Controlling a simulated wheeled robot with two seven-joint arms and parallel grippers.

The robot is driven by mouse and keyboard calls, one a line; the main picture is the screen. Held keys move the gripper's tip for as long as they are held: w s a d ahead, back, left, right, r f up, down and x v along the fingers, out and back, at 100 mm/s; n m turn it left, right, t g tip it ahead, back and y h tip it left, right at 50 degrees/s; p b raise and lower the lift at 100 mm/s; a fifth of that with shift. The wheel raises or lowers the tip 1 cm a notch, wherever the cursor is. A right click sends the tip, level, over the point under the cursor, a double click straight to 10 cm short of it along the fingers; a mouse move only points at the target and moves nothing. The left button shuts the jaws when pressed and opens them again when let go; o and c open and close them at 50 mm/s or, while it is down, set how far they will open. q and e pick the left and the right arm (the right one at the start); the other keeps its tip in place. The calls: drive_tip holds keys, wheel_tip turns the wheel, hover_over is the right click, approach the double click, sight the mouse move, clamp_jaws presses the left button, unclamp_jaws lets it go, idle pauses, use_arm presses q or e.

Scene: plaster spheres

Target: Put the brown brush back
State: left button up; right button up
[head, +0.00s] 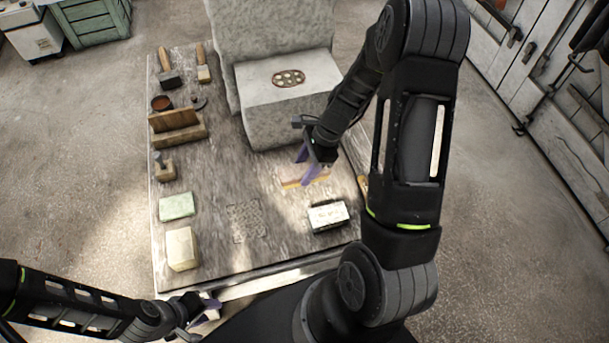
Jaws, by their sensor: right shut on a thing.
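My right gripper (308,173), with purple fingers, is over the right half of the worktable (215,265). It is shut on a small tan and reddish-brown piece that looks like the brown brush (291,184). The fingers hide part of it, and I cannot tell whether it touches the table. My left gripper (209,312) is low at the front edge of the table, away from the tools; its finger opening is unclear.
A stone block (255,105) with a spotted oval plate (288,78) stands at the back. Mallets (170,78), a wooden rack (180,133), a green block (177,206) and a cream block (181,248) line the left side. A pale box (328,216) sits front right. The middle front is clear.

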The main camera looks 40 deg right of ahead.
drive_tip(key=shift+f, duration=1.85)
drive_tip(key=shift+f+b, duration=0.15)
drive_tip(key=shift+b, duration=0.2)
drive_tip(key=o, duration=1.2)
drive_tip(key=shift+r, duration=0.25)
drive_tip(key=p+v, duration=0.1)
drive_tip(key=v, duration=1)
drive_tip(key=shift+s+d+r, duration=0.1)
drive_tip(key=shift+s+r, duration=0.05)
drive_tip(key=shift+r, duration=0.25)
